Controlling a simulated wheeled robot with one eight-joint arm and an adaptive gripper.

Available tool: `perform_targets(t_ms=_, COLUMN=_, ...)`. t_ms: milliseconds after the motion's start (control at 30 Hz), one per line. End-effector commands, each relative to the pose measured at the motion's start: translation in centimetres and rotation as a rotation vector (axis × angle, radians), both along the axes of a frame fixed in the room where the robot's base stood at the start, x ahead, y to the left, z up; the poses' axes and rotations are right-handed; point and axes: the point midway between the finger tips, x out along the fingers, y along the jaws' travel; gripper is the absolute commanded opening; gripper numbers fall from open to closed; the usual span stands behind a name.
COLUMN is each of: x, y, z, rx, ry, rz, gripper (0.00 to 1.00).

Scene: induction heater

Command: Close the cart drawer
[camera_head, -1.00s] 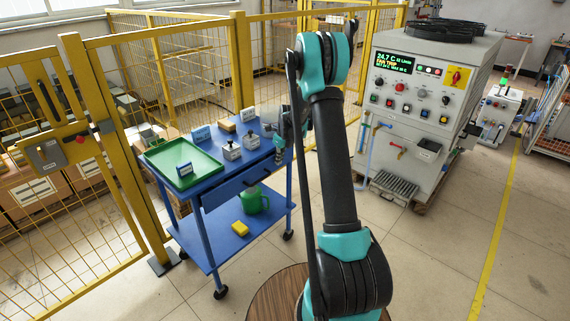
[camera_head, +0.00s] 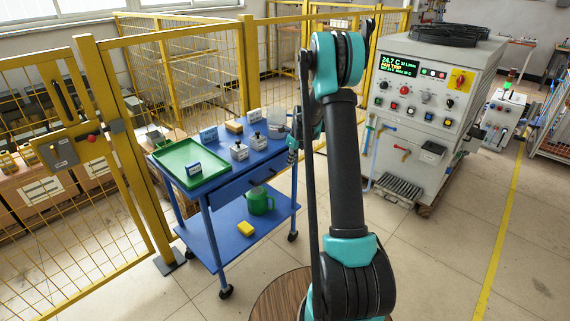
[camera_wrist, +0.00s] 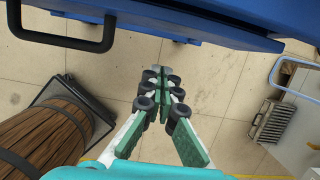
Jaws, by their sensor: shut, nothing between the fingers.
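The blue cart (camera_head: 205,250) stands left of my arm in the head view. Its blue drawer (camera_head: 232,193) with a dark handle is below the top. In the wrist view the drawer front (camera_wrist: 150,22) and black handle (camera_wrist: 62,42) show at the upper left. The drawer front looks nearly level with the cart edge; a small remaining gap cannot be told. My gripper (camera_wrist: 162,78) is shut and empty, pointing below the cart edge and clear of the handle. In the head view my gripper (camera_head: 293,143) is beside the cart's right end, partly hidden by my arm.
The cart top holds a green tray (camera_head: 168,158) and several small items. A green mug (camera_head: 259,201) and yellow block (camera_head: 246,229) sit on the lower shelf. A yellow fence (camera_head: 130,165) is left, the heater cabinet (camera_head: 440,75) right.

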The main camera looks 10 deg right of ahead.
Motion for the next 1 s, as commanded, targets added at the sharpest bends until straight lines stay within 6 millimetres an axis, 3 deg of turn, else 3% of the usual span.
perform_targets(t_ms=300, x=-1.1, y=-0.8, z=5.6, rx=0.000, ry=0.000, rz=-0.001, gripper=0.00)
perform_targets(t_ms=500, x=-1.6, y=-1.1, z=7.9, rx=0.000, ry=0.000, rz=0.001, gripper=0.00)
perform_targets(t_ms=667, x=-1.9, y=-1.9, z=7.5, rx=0.039, ry=-0.032, rz=0.002, gripper=0.00)
perform_targets(t_ms=833, x=-3.0, y=-4.2, z=5.3, rx=0.184, ry=-0.187, rz=0.011, gripper=0.00)
perform_targets(t_ms=1000, x=-4.2, y=-6.3, z=4.7, rx=0.287, ry=-0.362, rz=0.005, gripper=0.00)
